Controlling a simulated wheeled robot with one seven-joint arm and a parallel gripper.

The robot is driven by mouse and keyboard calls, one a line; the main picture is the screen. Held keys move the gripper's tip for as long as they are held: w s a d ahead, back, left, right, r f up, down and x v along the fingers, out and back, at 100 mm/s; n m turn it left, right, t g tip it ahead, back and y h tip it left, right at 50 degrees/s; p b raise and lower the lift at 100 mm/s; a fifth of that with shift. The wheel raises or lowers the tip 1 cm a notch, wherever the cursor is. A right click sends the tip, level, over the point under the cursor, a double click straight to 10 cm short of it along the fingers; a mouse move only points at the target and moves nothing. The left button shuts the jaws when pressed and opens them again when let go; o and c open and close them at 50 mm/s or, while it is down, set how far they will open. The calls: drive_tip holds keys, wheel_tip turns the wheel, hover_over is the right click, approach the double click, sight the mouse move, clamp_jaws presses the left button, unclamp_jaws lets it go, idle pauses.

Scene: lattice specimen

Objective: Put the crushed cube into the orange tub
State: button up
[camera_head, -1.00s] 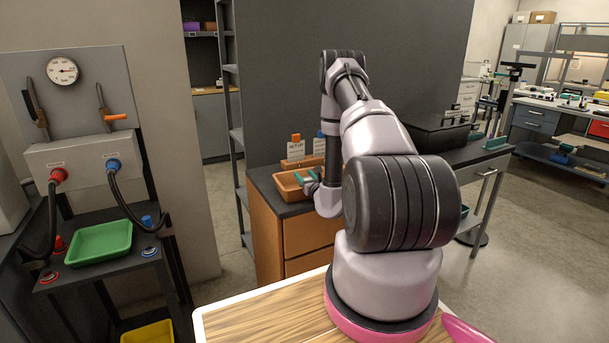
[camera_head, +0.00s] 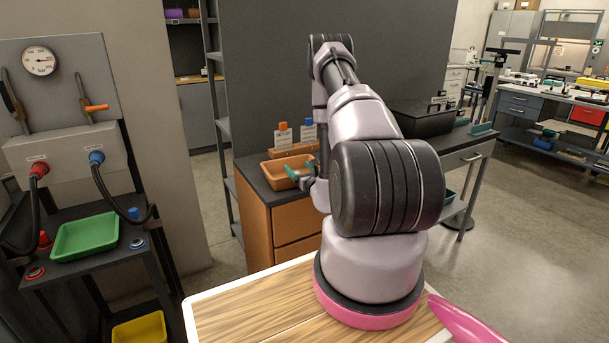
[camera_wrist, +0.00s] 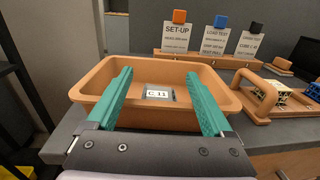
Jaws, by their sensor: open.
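The orange tub (camera_head: 278,173) stands on the dark counter top and fills the middle of the wrist view (camera_wrist: 88,88). My gripper (camera_wrist: 160,78) is open, with its two teal fingers apart above the tub's opening and nothing visibly held. In the head view my gripper (camera_head: 301,172) is at the tub's right end. A white label reading C 11 (camera_wrist: 158,92) shows inside the tub between the fingers. I cannot make out a crushed cube in the tub. A cream lattice piece (camera_wrist: 252,76) sits in a wooden carrier at right; whether it is crushed I cannot tell.
A wooden rack (camera_wrist: 215,60) with set-up and load-test cards stands close behind the tub. The wooden carrier (camera_wrist: 262,104) with a raised handle is just right of the tub. A green tray (camera_head: 86,237) lies on the press stand at left.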

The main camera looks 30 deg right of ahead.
drive_tip(key=s, duration=0.5)
drive_tip(key=w+a+r+n+g+y, duration=0.2)
drive_tip(key=a+r+n+y, duration=0.85)
drive_tip(key=a+r, duration=0.6)
drive_tip(key=s+a+r+n+g+y, duration=0.8)
drive_tip(key=a+r+g, duration=0.1)
drive_tip(key=r, duration=0.2)
drive_tip(key=s+a+r+n+g+h, duration=0.2)
drive_tip(key=s+n+g+h, duration=0.25)
drive_tip(key=s, duration=0.35)
drive_tip(key=s+a+r+n+g+h, duration=0.1)
drive_tip(key=s+r+n+g+h, duration=0.15)
drive_tip(key=s+n, duration=0.35)
drive_tip(key=s+d+r+n+t+h, duration=0.3)
drive_tip(key=s+d+r+t+h, duration=0.2)
drive_tip(key=d+r+t+h, duration=0.2)
drive_tip(key=shift+s+d+h, duration=0.15)
drive_tip(key=shift+d+h, duration=0.6)
drive_tip(key=shift+d, duration=0.5)
